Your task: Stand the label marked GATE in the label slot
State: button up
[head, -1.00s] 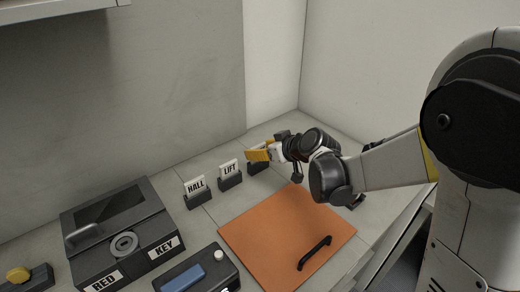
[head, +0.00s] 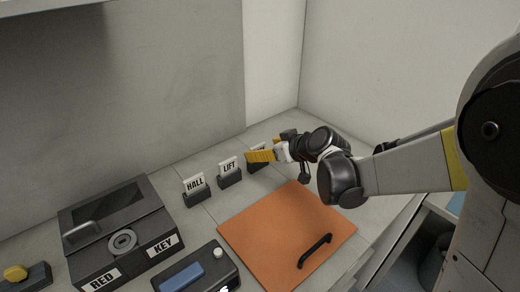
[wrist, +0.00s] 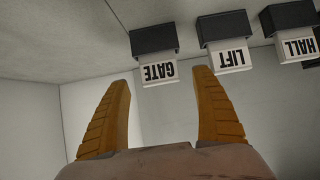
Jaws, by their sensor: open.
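The white GATE label (wrist: 158,71) stands in a dark holder (wrist: 152,39), seen upside down in the wrist view. In the head view the GATE label (head: 259,147) is mostly hidden behind my yellow fingers. My gripper (wrist: 162,80) is open and empty, its fingers spread to either side of the label in the wrist view. In the head view my gripper (head: 262,156) is in front of the label; I cannot tell whether it touches it. I cannot make out which thing is the label slot.
LIFT (head: 229,166) and HALL (head: 194,184) labels stand in holders to the left. An orange mat (head: 275,232) with a black handle (head: 314,252) lies in front. A dark RED KEY box (head: 115,235) and a unit with a blue display (head: 183,277) are at left. Walls rise behind.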

jog(key=v, duration=0.9)
jog(key=shift+s, duration=0.2)
jog(key=s+d+m+h, duration=0.2)
jog(key=s, duration=0.5)
jog(key=s+d+f+m+g+h, duration=0.1)
jog(key=s+d+m+h, duration=0.1)
jog(key=s, duration=0.5)
jog(key=s+d+f+m+g+h, duration=0.1)
jog(key=s+d+m+h, duration=0.1)
jog(key=s, duration=0.5)
jog(key=shift+s+d+f+m, duration=0.1)
jog(key=shift+d+m, duration=0.1)
jog(key=shift+d, duration=0.2)
jog(key=shift+s+d+f+m, duration=0.1)
jog(key=shift+d+m, duration=0.1)
jog(key=shift+d, duration=0.2)
jog(key=shift+a, duration=0.15)
